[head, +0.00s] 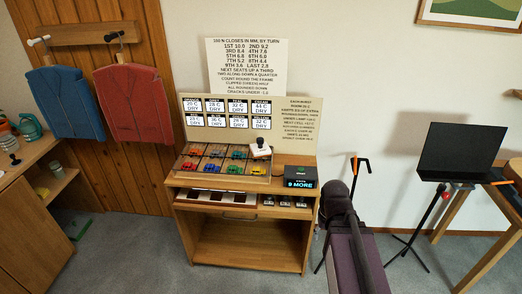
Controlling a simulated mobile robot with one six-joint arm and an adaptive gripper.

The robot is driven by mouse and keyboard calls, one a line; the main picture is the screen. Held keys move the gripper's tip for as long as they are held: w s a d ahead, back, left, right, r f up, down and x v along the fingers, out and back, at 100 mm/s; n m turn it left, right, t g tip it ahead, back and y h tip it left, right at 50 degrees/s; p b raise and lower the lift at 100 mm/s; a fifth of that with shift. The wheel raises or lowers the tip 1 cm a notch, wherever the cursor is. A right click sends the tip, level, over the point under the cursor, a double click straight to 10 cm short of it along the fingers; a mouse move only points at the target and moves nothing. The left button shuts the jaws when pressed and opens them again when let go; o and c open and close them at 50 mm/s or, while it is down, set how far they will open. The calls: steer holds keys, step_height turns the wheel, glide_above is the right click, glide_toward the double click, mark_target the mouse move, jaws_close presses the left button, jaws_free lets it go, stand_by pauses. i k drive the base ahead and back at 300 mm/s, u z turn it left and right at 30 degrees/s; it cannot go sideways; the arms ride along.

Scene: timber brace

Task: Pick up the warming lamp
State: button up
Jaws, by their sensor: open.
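I cannot make out for certain which thing is the warming lamp. A black box with a lit display reading "9 MORE" (301,178) sits on the cabinet top to the right of the tray. Several small red, yellow, green and blue pieces (211,168) lie in the tray's compartments. I cannot make out my gripper in the head view.
The wooden cabinet (238,245) has an open lower shelf. A dark purple, black-ended long shape (352,262) stands before its right side. A black panel on a stand (463,152) and a table are at right. A wooden counter (25,165) is at left. Carpet before the cabinet is clear.

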mark_target(260, 149)
steer(key=u, duration=0.05)
steer(key=i, duration=1)
steer(key=z, duration=0.1)
